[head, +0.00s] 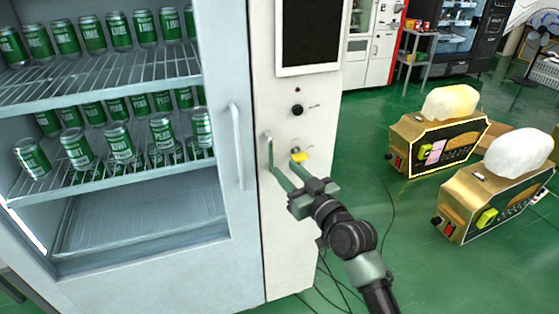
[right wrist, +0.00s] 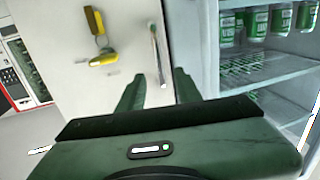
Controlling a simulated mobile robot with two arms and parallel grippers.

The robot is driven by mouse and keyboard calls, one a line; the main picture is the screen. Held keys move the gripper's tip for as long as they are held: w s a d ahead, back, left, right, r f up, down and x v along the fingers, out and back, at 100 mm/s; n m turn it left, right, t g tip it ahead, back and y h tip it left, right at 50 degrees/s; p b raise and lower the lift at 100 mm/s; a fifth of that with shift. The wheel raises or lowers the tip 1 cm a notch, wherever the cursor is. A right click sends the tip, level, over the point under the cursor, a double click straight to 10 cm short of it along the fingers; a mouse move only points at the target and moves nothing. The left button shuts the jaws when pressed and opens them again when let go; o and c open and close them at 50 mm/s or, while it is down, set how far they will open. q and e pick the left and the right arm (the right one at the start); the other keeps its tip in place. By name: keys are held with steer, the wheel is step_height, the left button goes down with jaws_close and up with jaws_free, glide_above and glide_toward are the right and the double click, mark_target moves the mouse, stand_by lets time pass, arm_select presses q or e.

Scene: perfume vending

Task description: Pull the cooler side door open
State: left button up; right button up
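The cooler's side door is the narrow white panel (head: 285,225) right of the glass front, and it looks shut. It also shows in the right wrist view (right wrist: 60,100). Its slim upright handle (head: 269,140) is near the panel's left edge. In the right wrist view the handle (right wrist: 155,50) rises ahead of the gap between my fingers. My right gripper (head: 281,170) is open, its fingertips close to the handle's lower part. Whether they touch it, I cannot tell. A key with a yellow tag (head: 299,156) is in the panel beside the fingers. My left gripper is not in view.
The glass-front cooler (head: 225,270) with shelves of green cans and its own handle (head: 236,145) is at left. A dark screen (head: 309,32) is above the lock. Two gold machines (head: 425,150) (head: 485,205) stand at right. Cables lie on the green floor (head: 375,180), which has free room.

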mark_target(272, 156)
steer(key=x, duration=0.7)
steer(key=shift+w+f+p, duration=0.15)
steer(key=shift+p, duration=0.2)
jaws_close()
stand_by(1.0)
